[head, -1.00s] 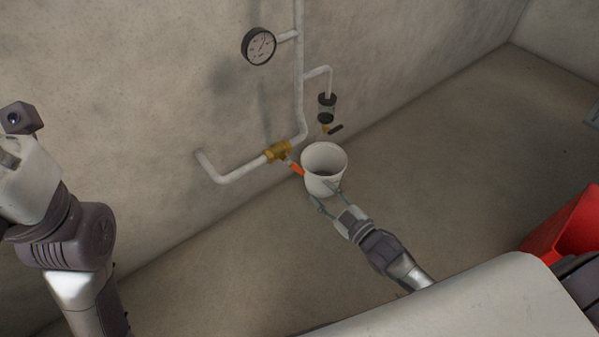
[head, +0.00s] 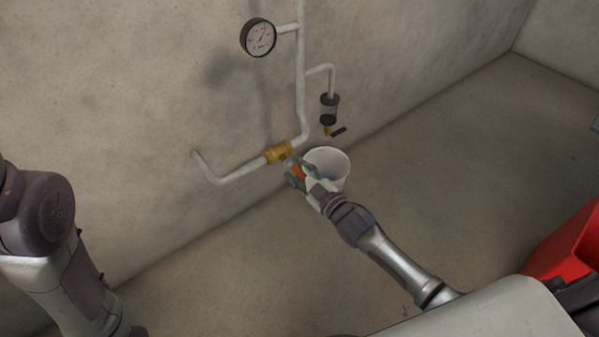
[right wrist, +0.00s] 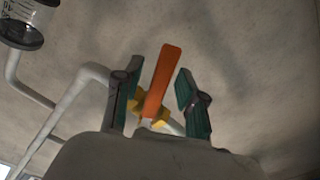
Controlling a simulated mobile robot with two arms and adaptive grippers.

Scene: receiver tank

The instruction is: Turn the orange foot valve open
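The orange foot valve's handle (right wrist: 163,80) stands between the two fingers of my right gripper (right wrist: 158,95) in the right wrist view. A gap shows on each side of it, so the fingers are open around it. In the head view the handle (head: 298,173) is partly hidden by my right gripper (head: 298,178). The brass valve body (head: 278,152) sits on the white pipe low on the wall, and part of it shows behind the handle in the wrist view (right wrist: 147,112). My left arm shows at the left edge of the head view, its gripper out of frame.
A white bucket (head: 331,165) stands on the floor right beside my right gripper. Above it hang a clear filter bowl (head: 329,108) and a small dark lever (head: 339,132). A gauge (head: 258,38) is higher on the wall. A red container (head: 566,245) is at the right.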

